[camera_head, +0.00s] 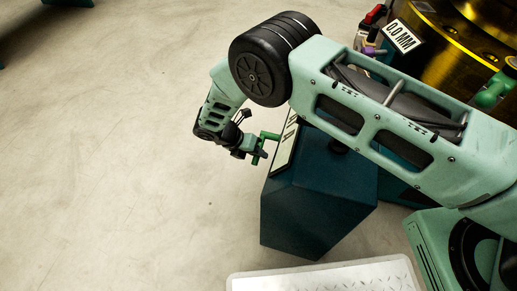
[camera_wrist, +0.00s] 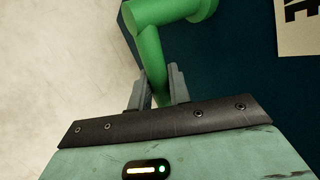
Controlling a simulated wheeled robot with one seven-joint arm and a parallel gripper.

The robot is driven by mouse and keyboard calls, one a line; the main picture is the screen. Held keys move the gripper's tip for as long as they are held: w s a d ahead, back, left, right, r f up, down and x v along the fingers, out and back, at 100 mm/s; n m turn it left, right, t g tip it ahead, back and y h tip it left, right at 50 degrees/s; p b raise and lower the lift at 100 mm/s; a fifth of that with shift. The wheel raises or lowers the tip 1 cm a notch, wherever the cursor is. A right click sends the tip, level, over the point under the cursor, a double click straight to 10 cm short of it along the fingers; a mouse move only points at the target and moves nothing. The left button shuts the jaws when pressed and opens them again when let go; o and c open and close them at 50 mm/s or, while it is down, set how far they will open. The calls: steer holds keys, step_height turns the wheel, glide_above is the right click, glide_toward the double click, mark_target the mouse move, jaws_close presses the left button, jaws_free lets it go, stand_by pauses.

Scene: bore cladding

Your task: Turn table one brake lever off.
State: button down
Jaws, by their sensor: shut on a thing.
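A green brake lever (camera_wrist: 150,45) stands out from a dark blue housing (camera_head: 318,205). In the head view the lever (camera_head: 268,135) shows small beside a light label plate on the housing. My gripper (camera_head: 256,152) reaches it from the left, at the housing's upper left edge. In the wrist view my gripper (camera_wrist: 160,85) has its two fingers closed on either side of the lever's lower bar. The lever bends above the fingers and runs to a round green hub (camera_wrist: 203,8) at the top. The gripped end is partly hidden between the fingers.
A label plate (camera_wrist: 298,28) with dark letters is fixed on the housing. A golden round machine part (camera_head: 450,45) with a "0.0 MM" sign (camera_head: 399,36) stands at the upper right. A pale treaded plate (camera_head: 325,278) lies at the bottom. The floor at left is clear.

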steer(key=shift+s+a+r+n+g+y, duration=0.15)
steer(key=shift+r+n+g+y, duration=0.2)
steer(key=shift+r+g, duration=0.3)
steer(key=shift+s+d+r+n+g+y, duration=0.1)
steer(key=shift+r+n+g+y, duration=0.25)
steer(key=shift+g, duration=0.5)
steer(key=c, duration=1.4)
jaws_free()
steer(key=shift+o, duration=0.2)
steer(key=shift+r, duration=0.1)
steer(key=p+v, duration=0.3)
steer(key=v, duration=1.4)
steer(key=shift+w+a+r, duration=0.1)
steer(key=shift+w, duration=0.05)
